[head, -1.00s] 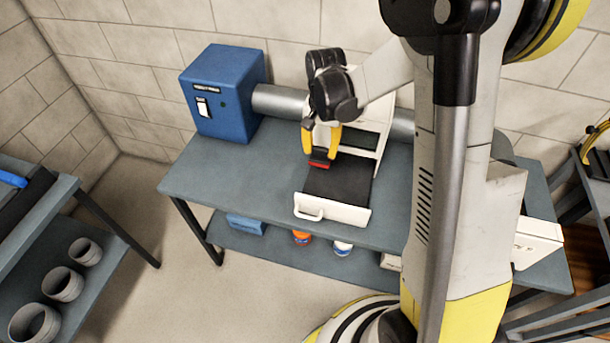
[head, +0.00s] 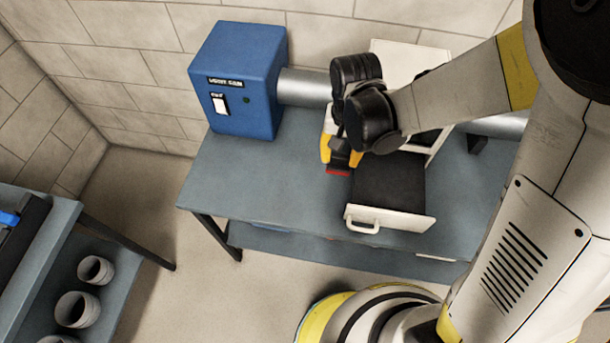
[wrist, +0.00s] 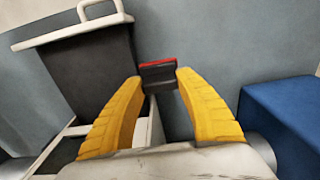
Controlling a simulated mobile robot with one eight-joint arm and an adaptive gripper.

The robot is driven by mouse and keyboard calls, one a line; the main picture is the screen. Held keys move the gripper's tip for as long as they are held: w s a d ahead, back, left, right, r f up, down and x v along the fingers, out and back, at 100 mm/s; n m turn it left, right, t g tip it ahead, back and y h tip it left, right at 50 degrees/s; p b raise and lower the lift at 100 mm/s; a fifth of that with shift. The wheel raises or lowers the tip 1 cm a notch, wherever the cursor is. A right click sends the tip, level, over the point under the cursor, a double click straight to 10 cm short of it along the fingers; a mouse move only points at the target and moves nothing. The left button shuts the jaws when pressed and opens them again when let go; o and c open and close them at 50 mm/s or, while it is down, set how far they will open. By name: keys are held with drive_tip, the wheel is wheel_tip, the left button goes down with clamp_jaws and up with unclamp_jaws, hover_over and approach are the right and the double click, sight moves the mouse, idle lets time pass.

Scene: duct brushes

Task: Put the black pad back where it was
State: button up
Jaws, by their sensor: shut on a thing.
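The black pad, a small dark block with a red edge (head: 338,171), is between the yellow fingertips of my gripper (head: 340,160). The wrist view shows the pad (wrist: 158,74) gripped between the two fingers (wrist: 158,80), its red edge away from the palm. The gripper is shut on it. The pad is beside the left side of the pulled-out white drawer (head: 398,220); its height above the bench cannot be told. The drawer also shows in the wrist view (wrist: 75,35), with a dark interior. My wrist hides part of the white housing behind the drawer.
A blue box (head: 237,80) with a switch stands at the back left of the grey bench (head: 260,180). A silver duct (head: 303,87) runs from it to the white housing (head: 430,62). The bench left of the drawer is clear. A shelf at far left holds grey cups (head: 95,269).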

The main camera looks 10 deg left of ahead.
drive_tip(key=a+f+b, duration=0.1)
drive_tip(key=a+f, duration=0.1)
drive_tip(key=a, duration=0.1)
drive_tip(key=s+a+f+b, duration=0.1)
drive_tip(key=a+f, duration=0.1)
drive_tip(key=a, duration=0.1)
drive_tip(key=s+a+f+b, duration=0.1)
drive_tip(key=a+f, duration=0.1)
drive_tip(key=a, duration=0.1)
drive_tip(key=shift+a, duration=0.3)
wheel_tip(320, 180, down, 4)
drive_tip(key=b, duration=0.2)
drive_tip(key=shift+w+a+f+b, duration=0.1)
drive_tip(key=shift+f+b, duration=0.05)
drive_tip(key=shift+b, duration=0.2)
drive_tip(key=o, duration=1.3)
